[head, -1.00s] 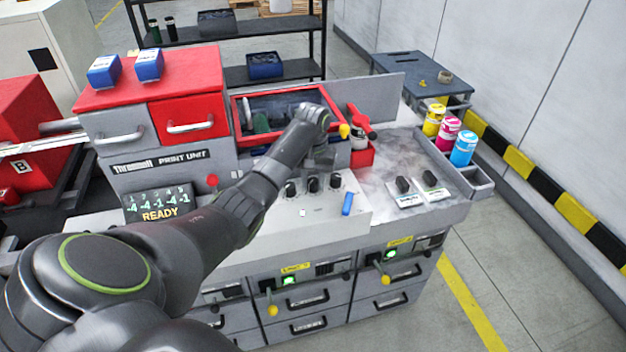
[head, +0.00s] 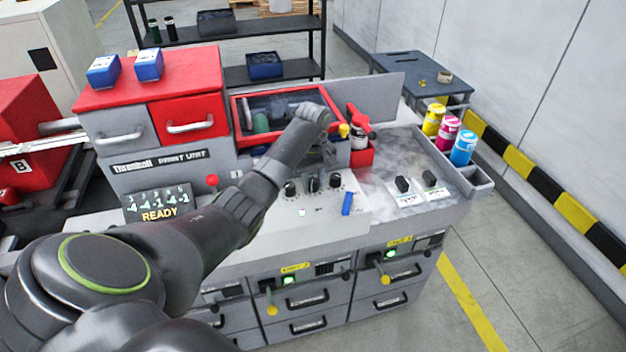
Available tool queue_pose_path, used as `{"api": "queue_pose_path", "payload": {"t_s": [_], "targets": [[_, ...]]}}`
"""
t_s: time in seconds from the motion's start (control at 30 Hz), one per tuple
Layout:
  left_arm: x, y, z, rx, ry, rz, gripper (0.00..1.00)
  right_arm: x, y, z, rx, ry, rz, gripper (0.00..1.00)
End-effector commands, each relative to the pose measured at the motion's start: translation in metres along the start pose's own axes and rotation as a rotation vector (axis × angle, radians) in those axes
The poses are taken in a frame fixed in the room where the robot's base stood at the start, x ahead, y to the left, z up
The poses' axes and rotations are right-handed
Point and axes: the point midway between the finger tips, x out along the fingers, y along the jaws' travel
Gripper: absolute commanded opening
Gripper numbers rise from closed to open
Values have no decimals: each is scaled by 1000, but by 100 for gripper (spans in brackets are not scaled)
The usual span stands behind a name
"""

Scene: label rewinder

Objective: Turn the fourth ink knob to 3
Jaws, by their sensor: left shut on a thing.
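The ink panel (head: 325,212) is a pale sloping top with black knobs. Three knobs show: a left one (head: 290,188), a middle one (head: 313,185) and a right one (head: 335,181). My arm covers the panel to their left. My left gripper (head: 317,172) points down and is shut at the middle knob, which looks like the fourth ink knob. The fingertips are small and partly hidden by my wrist, and the knob's pointer is unclear. A dark display (head: 158,203) shows several digits above READY; they are hard to read. My right gripper is out of view.

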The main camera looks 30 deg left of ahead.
Motion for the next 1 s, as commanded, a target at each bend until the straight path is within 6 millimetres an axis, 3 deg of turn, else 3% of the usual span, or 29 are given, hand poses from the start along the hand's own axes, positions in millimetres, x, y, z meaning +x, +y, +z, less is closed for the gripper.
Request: {"api": "queue_pose_path", "payload": {"t_s": [0.5, 1.0], "targets": [[0, 1, -1, -434, 4, 2, 6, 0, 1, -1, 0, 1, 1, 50], [0, 1, -1, -597, 4, 1, 6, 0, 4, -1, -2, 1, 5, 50]]}}
